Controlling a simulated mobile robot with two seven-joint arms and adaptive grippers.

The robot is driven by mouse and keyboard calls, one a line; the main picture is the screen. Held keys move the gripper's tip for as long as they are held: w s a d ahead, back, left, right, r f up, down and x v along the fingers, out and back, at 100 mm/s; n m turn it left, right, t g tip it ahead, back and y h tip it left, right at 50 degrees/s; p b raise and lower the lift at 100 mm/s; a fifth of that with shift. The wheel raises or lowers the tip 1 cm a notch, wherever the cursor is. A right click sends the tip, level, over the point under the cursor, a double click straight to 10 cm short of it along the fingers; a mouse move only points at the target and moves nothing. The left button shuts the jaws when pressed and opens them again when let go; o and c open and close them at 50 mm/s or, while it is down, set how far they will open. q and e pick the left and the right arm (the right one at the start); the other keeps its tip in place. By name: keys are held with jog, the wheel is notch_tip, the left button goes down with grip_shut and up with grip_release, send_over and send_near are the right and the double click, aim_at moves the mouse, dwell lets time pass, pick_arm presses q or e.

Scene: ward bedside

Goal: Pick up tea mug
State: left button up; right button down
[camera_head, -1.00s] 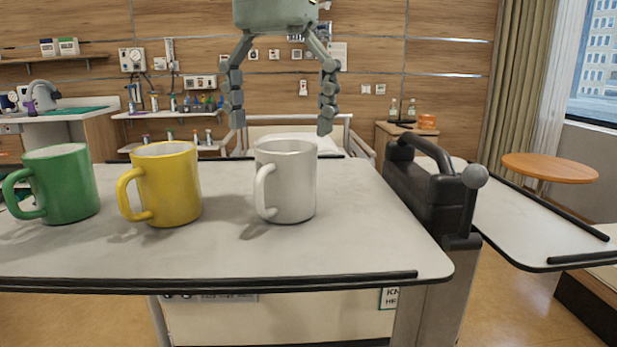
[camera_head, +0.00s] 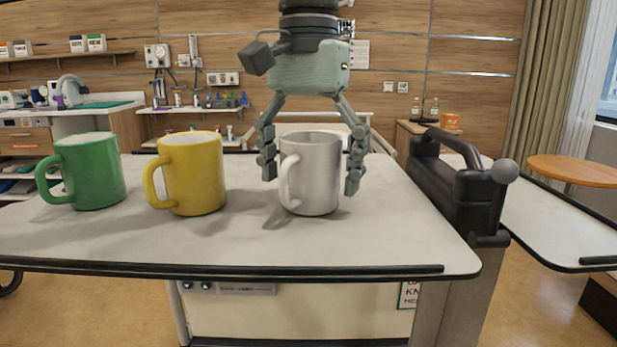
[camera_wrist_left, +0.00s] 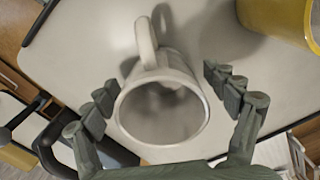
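Three mugs stand upright in a row on the white overbed table (camera_head: 250,245): a green mug (camera_head: 97,172), a yellow mug (camera_head: 196,175) and a white mug (camera_head: 312,178). The task does not say which is the tea mug. My left gripper (camera_head: 311,178) points down over the white mug, open, with one finger on each side of it. In the left wrist view the white mug (camera_wrist_left: 165,110) sits between the open fingers (camera_wrist_left: 162,90), with its handle toward the top. The yellow mug (camera_wrist_left: 285,15) shows at the upper right there. My right gripper is not in view.
A black clamp-like handle with a round grey knob (camera_head: 504,171) stands at the table's right end. A second white tabletop (camera_head: 550,222) and a round wooden table (camera_head: 575,169) lie further right. The tabletop in front of the mugs is clear.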

aim_at(308, 137)
pick_arm(q)
jog(key=c, duration=1.3)
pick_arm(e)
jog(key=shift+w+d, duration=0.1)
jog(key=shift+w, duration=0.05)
pick_arm(q)
jog(key=shift+r, duration=0.15)
